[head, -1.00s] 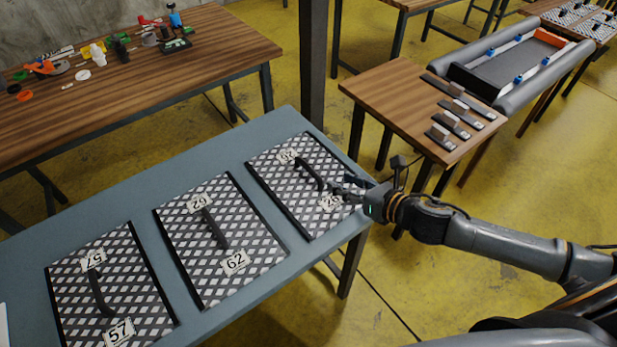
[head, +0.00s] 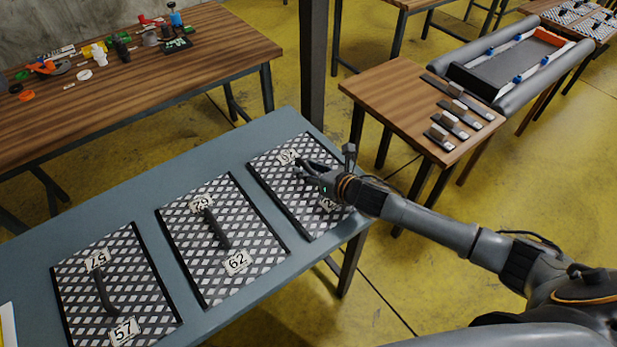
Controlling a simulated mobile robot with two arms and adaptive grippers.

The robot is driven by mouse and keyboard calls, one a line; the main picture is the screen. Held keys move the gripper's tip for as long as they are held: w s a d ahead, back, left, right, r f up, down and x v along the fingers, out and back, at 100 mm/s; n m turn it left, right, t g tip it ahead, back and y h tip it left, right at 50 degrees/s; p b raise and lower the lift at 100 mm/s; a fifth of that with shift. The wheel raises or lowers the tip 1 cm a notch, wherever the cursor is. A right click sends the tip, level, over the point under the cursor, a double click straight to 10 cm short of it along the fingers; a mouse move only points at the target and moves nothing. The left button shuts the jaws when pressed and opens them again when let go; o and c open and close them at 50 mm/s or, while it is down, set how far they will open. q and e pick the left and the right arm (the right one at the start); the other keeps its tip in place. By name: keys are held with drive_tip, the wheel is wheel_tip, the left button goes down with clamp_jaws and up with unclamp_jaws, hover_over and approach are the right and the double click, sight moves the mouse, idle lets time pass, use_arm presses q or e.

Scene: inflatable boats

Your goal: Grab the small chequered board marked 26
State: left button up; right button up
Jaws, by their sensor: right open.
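The chequered board marked 26 (head: 272,181) lies flat at the right end of the blue-grey table (head: 140,195), black and white with dark side edges. Its far label (head: 287,157) shows; its near label is partly covered by my right arm. My right gripper (head: 302,170) is open over this board, its fingers around or just above the dark handle, which they mostly hide. I cannot tell whether they touch it. My left gripper is not in view.
Two similar boards lie to the left, one marked 62 (head: 195,260) and one marked 57 (head: 85,275). A wooden table (head: 225,50) with small parts stands behind. A small wooden table (head: 385,90) with dark blocks and a grey inflatable boat (head: 505,85) are at the right.

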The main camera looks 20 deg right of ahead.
clamp_jaws()
drive_tip(key=shift+w+r, duration=0.1)
idle(0.3)
